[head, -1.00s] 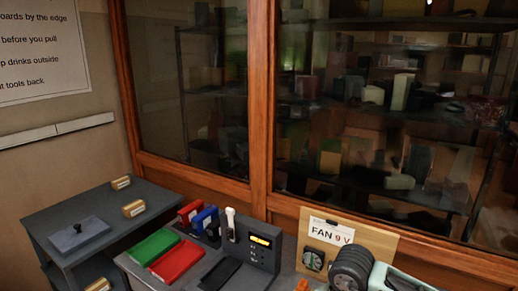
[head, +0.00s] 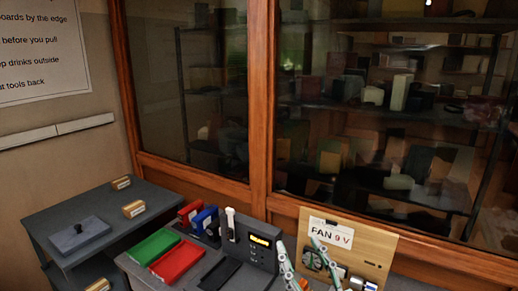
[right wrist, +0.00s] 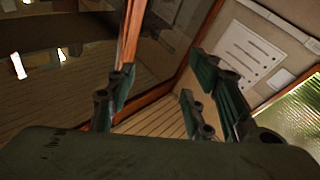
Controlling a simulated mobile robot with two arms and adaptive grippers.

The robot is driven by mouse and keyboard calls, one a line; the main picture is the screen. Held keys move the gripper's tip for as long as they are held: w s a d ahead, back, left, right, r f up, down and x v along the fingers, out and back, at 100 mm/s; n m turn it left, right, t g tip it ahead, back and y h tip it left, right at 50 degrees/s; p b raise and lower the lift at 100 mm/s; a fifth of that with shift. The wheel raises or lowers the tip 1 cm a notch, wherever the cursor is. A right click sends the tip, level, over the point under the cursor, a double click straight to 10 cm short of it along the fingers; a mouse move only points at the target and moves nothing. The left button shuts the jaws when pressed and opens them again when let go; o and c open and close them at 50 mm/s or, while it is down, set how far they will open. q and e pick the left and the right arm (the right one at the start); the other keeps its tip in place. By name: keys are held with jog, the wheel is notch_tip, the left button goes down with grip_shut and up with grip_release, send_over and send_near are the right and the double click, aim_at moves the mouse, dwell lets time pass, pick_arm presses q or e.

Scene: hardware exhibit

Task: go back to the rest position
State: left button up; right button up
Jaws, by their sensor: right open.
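My right gripper (head: 299,243) is at the lower right of the head view, in front of the FAN 9 V board (head: 375,245). Its two pale green fingers point up and stand well apart, with nothing held between them. In the right wrist view the same gripper (right wrist: 156,85) has its dark green fingers spread wide, with only the distant room between them. My left gripper is in neither view.
A grey bench holds a green tray (head: 155,246), a red tray (head: 177,262) and a dark device with a lit display (head: 260,241). A grey side table (head: 60,215) stands at left. A wood-framed glass cabinet (head: 259,110) closes off the back.

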jog(key=s+d+f+m+g+h, duration=0.2)
jog(key=s+d+f+g+h, duration=0.15)
jog(key=f, duration=0.35)
jog(key=s+d+f+m+g+h, duration=0.2)
jog(key=d+f, duration=0.2)
jog(key=f, duration=0.3)
jog(key=s+d+f+m+g+h, duration=0.1)
jog(key=s+d+f+g+h, duration=0.2)
jog(key=f, duration=0.4)
jog(key=s+d+f+n+g+y, duration=0.1)
jog(key=s+f+g, duration=0.35)
jog(key=s, duration=0.45)
jog(key=s+f+g+y, duration=0.1)
jog(key=s+f+g, duration=0.4)
jog(key=s, duration=0.4)
notch_tip(320, 180, down, 30)
jog(key=s+b, duration=0.1)
jog(key=b, duration=0.2)
jog(key=s+d+f+g+b, duration=0.1)
jog(key=s+d+f+b, duration=0.1)
jog(key=s+f, duration=1.4)
notch_tip(320, 180, down, 2)
jog(key=shift+s+d+f, duration=0.1)
jog(key=shift+s+d, duration=0.3)
jog(key=shift+d, duration=0.3)
